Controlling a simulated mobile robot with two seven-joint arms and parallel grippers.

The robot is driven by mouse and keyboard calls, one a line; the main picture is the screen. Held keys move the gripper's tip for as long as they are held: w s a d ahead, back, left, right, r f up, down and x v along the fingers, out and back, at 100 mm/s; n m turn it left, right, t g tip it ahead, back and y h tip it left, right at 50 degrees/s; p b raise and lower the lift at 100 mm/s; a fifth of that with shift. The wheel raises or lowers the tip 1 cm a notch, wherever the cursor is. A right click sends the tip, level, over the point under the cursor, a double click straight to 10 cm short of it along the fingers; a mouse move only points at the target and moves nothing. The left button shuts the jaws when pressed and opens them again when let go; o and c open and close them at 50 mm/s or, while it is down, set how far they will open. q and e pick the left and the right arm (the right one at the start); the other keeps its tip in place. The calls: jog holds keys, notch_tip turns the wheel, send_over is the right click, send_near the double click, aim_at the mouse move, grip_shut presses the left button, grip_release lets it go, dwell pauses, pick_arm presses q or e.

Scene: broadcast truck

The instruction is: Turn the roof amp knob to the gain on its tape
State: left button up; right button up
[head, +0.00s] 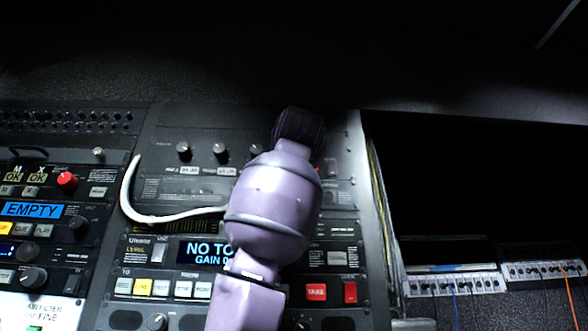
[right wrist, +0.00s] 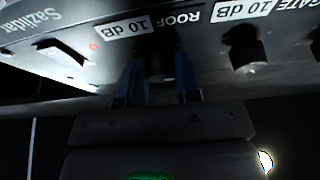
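The roof amp knob (right wrist: 161,68) is a dark knob beside the word ROOF, mostly hidden between my fingers in the right wrist view. Its white tape (right wrist: 136,26) reads 10 dB, upside down in that view. My right gripper (right wrist: 161,74) has one blue finger on each side of the knob, close to the panel, and looks shut on it. The knob's pointer cannot be made out. In the head view my right gripper (head: 298,126) is a dark shape at the amp panel, and my arm hides the knob. My left gripper is not in view.
A second knob (right wrist: 244,50) with a GATE 10 dB tape (right wrist: 243,10) stands beside the roof knob. Other dark knobs (head: 184,151) line the same panel. A white curved handle or cable (head: 130,195) stands out at left. A lit display (head: 205,252) and red buttons (head: 350,292) sit below.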

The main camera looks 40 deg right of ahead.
jog(key=shift+c, duration=0.4)
jog(key=shift+m, duration=0.3)
jog(key=shift+w+a+r+m+g+h+p, duration=0.2)
jog(key=shift+m+g+h, duration=0.5)
jog(key=shift+m, duration=1.05)
jog(key=shift+s+d+f+m+g+h+p, duration=0.1)
jog(key=shift+m+g+h+p, duration=0.25)
jog(key=shift+m+g, duration=1.05)
jog(key=shift+w+a+r+m+g+h+p, duration=0.2)
jog(key=shift+m+g+h, duration=0.3)
jog(key=shift+m, duration=1.65)
jog(key=shift+s+f, duration=0.1)
jog(key=shift+s, duration=0.05)
jog(key=o, duration=0.9)
jog(key=shift+f, duration=0.1)
